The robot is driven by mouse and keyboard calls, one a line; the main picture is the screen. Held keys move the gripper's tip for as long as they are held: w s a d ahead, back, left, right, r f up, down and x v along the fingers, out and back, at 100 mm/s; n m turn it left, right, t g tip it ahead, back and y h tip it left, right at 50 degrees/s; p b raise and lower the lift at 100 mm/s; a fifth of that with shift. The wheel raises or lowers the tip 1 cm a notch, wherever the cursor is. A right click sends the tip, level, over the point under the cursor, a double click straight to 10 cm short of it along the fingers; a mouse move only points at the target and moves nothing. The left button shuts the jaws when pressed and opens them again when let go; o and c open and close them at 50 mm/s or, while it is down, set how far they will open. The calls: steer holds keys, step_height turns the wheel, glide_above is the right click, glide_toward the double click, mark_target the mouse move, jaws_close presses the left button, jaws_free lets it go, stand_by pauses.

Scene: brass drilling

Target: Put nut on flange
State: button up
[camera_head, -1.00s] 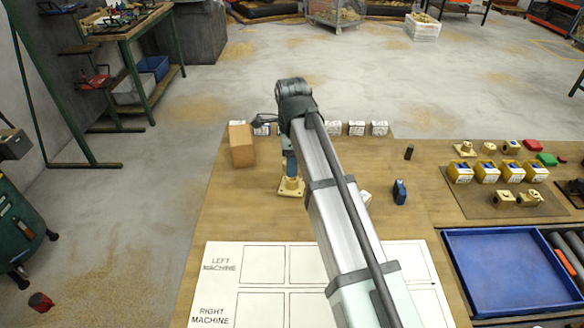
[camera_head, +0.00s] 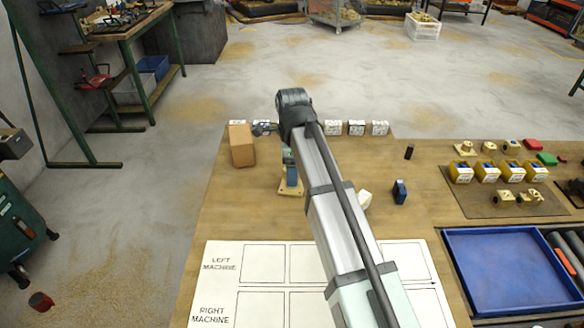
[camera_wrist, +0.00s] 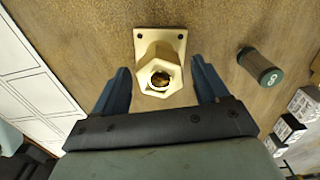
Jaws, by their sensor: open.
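The brass flange (camera_wrist: 173,40) stands on the wooden bench, with its square, holed base plate showing in the wrist view. A pale hexagonal nut (camera_wrist: 158,77) is at the top of the flange's neck; I cannot tell how far down it sits. My gripper (camera_wrist: 160,80) is open, with one blue finger on each side of the nut and a gap on both sides. In the head view the flange base (camera_head: 285,189) is partly hidden behind a blue finger of my gripper (camera_head: 291,176).
A cardboard box (camera_head: 241,146) stands to the left. A blue item (camera_head: 399,191) and a white piece (camera_head: 365,200) are to the right. The printed sheet (camera_head: 222,285) lies in front.

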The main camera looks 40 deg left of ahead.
steer(key=shift+r, duration=0.1)
step_height(320, 180, up, 12)
stand_by(0.6)
stand_by(0.4)
